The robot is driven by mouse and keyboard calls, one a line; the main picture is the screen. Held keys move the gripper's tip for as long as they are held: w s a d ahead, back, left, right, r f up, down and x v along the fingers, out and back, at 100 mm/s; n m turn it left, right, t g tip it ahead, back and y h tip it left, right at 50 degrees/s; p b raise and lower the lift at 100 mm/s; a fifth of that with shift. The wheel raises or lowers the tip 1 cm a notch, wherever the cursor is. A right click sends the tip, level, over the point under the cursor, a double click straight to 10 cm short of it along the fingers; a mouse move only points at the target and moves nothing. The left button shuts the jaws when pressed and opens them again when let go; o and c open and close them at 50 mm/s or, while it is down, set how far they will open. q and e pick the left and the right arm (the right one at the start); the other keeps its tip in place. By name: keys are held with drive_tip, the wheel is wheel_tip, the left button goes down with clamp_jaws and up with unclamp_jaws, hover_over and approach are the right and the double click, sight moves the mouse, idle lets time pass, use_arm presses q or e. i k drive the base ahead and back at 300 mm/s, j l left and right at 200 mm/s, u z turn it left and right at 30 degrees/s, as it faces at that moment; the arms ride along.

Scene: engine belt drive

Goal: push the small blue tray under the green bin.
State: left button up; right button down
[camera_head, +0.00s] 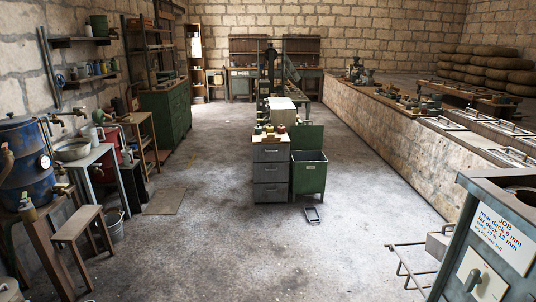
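The green bin (308,180) stands on the floor near the middle of the view, open at the top, against the right side of a grey drawer cabinet. A small dark, flat, tray-like object (312,215) lies on the floor just in front of the bin, apart from it. It is too small for me to tell whether it is blue. The space beneath the bin is too dark and small to make out. Neither of my grippers is in view.
The grey drawer cabinet (270,172) adjoins the bin. The concrete floor (240,250) before it is clear. A stool (78,228) and a bucket (115,225) stand at left.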

sight(313, 213)
drive_tip(key=i, duration=2.65)
